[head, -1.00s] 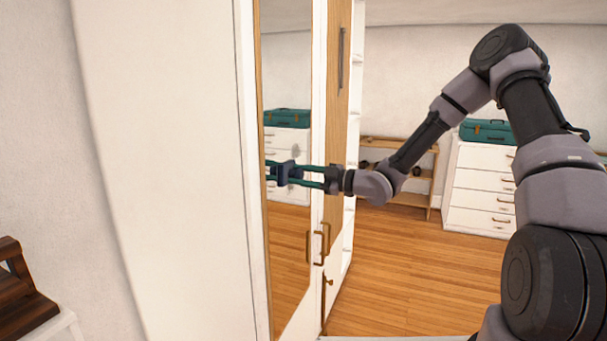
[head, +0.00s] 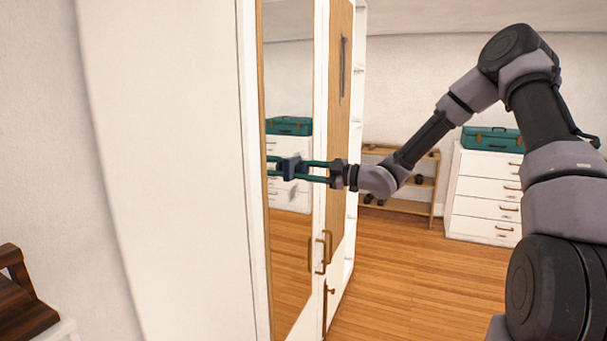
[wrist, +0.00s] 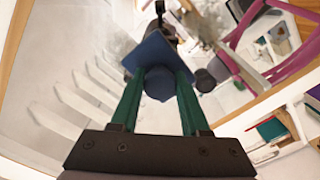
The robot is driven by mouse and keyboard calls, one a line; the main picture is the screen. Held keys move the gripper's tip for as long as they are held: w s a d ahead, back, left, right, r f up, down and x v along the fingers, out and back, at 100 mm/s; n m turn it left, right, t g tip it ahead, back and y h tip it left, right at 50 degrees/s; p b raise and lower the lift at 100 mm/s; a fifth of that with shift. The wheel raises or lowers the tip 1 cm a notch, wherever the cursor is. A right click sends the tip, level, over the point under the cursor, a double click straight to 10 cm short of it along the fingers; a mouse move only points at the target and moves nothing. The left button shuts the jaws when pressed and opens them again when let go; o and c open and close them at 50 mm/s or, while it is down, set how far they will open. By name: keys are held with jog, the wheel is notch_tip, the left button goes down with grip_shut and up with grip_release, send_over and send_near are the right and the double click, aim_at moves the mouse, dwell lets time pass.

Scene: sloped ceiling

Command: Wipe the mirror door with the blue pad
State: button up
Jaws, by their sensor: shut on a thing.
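The mirror door (head: 287,85) is a tall mirror in a wooden frame on the white wardrobe. My gripper (head: 305,170) reaches it from the right with green fingers shut on the blue pad (head: 291,168). The pad is at the mirror surface at mid height, with its reflection to its left; exact contact is hard to tell. In the wrist view, the blue pad (wrist: 152,52) sits between the green fingertips of my gripper (wrist: 160,85), partly hiding the glass beyond. Grey smudges (wrist: 118,42) show near it on the mirror.
A wooden door with brass handles (head: 325,250) adjoins the mirror on the right. A low wooden shelf (head: 405,207) and a white drawer chest (head: 484,195) with a teal case (head: 492,139) stand behind. The wood floor (head: 400,270) between is clear.

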jog(key=w+d, duration=0.3)
jog(key=w, duration=0.5)
dwell(0.7)
jog(key=shift+v, duration=3)
jog(key=shift+d, duration=0.1)
jog(key=v, duration=0.2)
jog(key=shift+s+d, duration=0.25)
jog(key=shift+d, duration=0.1)
